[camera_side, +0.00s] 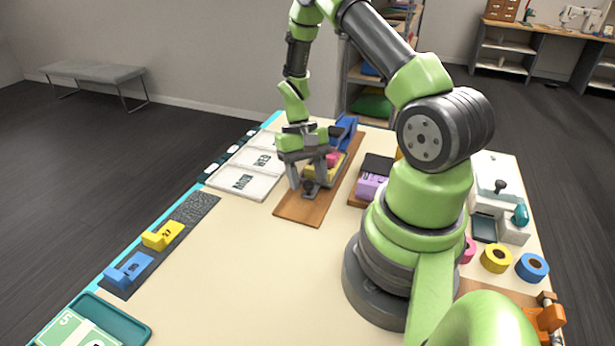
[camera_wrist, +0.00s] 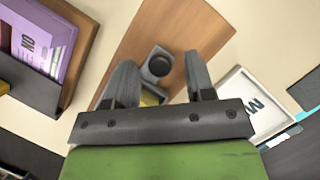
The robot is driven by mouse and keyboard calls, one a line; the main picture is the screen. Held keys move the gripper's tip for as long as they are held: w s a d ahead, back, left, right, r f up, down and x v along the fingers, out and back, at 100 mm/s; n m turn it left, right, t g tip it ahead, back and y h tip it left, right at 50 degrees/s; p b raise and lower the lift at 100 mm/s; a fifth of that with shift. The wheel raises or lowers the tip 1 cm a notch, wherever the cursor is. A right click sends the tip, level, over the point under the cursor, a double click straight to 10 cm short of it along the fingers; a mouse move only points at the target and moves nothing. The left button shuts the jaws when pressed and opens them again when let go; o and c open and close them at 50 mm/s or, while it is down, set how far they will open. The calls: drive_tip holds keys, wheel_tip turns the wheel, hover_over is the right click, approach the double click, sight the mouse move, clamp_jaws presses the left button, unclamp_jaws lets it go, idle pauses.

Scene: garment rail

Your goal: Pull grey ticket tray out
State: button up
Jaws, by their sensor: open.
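A small grey block with a dark round knob (camera_wrist: 159,66) sits on a brown wooden board (camera_wrist: 165,22); it appears to be the grey ticket tray's front. It also shows in the side view (camera_side: 310,187), near the board's front half. My gripper (camera_wrist: 160,63) is open and points down, with one finger on each side of the block. I cannot tell whether the fingers touch it. In the side view, my gripper (camera_side: 311,177) hangs low over the board (camera_side: 297,211). A yellow part shows behind the block; the gripper hides the rest of the tray.
Blue (camera_side: 346,128) and pink (camera_side: 332,160) parts stand behind the gripper. White panels (camera_side: 242,182) lie left. Yellow (camera_side: 163,235) and blue (camera_side: 128,271) numbered pieces sit on a dark strip.

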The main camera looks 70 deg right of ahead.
drive_tip(key=shift+s+a+f, duration=0.1)
drive_tip(key=shift+f, duration=0.1)
drive_tip(key=shift+c, duration=0.2)
clamp_jaws()
drive_tip(key=a, duration=0.7)
drive_tip(key=shift+a, duration=0.25)
drive_tip(key=shift+o, duration=0.2)
unclamp_jaws()
